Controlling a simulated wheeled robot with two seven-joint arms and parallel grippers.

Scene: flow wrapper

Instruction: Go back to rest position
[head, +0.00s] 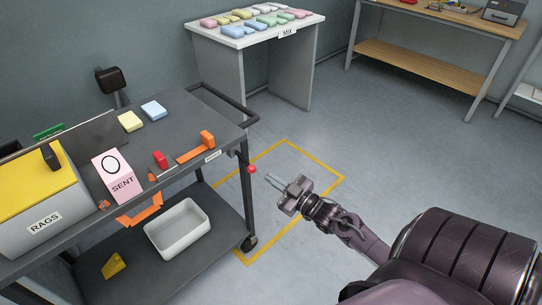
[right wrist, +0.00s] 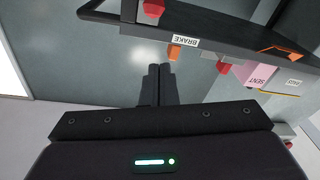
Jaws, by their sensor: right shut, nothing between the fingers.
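My right gripper (head: 277,183) is in the middle of the head view, over the floor, to the right of the dark cart (head: 222,124). It points toward the red ball-shaped knob on the cart's edge (head: 251,169) and appears apart from it. In the right wrist view its two fingers (right wrist: 160,68) are together with nothing between them. My left gripper is not in view.
The cart carries a pink SENT box (head: 113,174), a grey RAGS box with a yellow lid (head: 48,218), and yellow and blue packs. A white bin (head: 178,229) sits on its lower shelf. A MIX table (head: 243,41) stands behind. Floor right of the cart is clear.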

